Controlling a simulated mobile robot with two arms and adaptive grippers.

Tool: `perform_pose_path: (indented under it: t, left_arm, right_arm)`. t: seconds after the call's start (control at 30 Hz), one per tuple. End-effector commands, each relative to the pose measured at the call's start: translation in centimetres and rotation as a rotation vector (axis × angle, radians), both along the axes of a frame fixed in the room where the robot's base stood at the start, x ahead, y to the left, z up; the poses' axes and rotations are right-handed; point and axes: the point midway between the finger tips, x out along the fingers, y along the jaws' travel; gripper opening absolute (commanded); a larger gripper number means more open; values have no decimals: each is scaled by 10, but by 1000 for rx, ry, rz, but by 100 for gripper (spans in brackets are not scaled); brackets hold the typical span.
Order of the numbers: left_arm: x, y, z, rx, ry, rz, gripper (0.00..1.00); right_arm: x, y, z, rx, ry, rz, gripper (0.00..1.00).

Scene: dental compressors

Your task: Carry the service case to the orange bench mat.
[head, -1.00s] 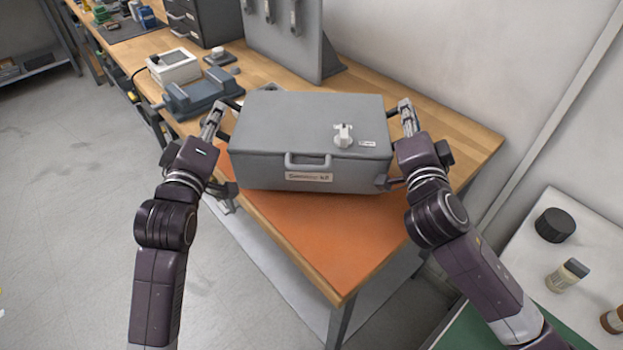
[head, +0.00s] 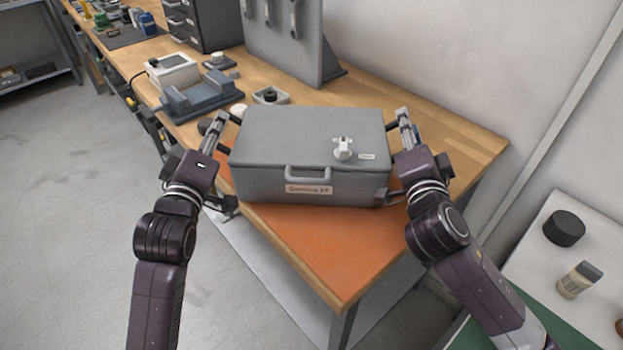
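The service case (head: 270,144) is a grey box with a front handle, a label and a white knob on its lid. It is level above the orange bench mat (head: 335,250), covering the mat's rear part; I cannot tell whether its underside touches the mat. My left gripper (head: 222,122) is at the case's left end and my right gripper (head: 403,122) at its right end. Both appear closed on the dark side handles, with the fingertips partly hidden.
Behind the case on the wooden bench stand a small dish (head: 270,96), a blue-grey fixture (head: 203,98), a white device (head: 173,72) and a grey upright panel (head: 290,45). A white side table (head: 545,255) with a black lid (head: 564,228) and a bottle (head: 579,280) is at right.

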Motion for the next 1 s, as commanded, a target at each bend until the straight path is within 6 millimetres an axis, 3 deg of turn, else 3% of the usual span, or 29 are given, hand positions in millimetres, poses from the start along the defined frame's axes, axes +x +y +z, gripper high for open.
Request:
perform_pose_path:
  t: [0.23, 0.7, 1.0]
  left_arm:
    - [-10, 0, -1, -2, 0, -2, 28]
    - [-98, 8, -1, -1, 2, 0, 28]
    - [-120, 10, 0, 0, 0, 0, 28]
  right_arm:
    - [0, 1, 0, 1, 0, 2, 29]
    - [0, 1, 0, 1, 0, 2, 29]
    - [0, 1, 4, 2, -2, 3, 29]
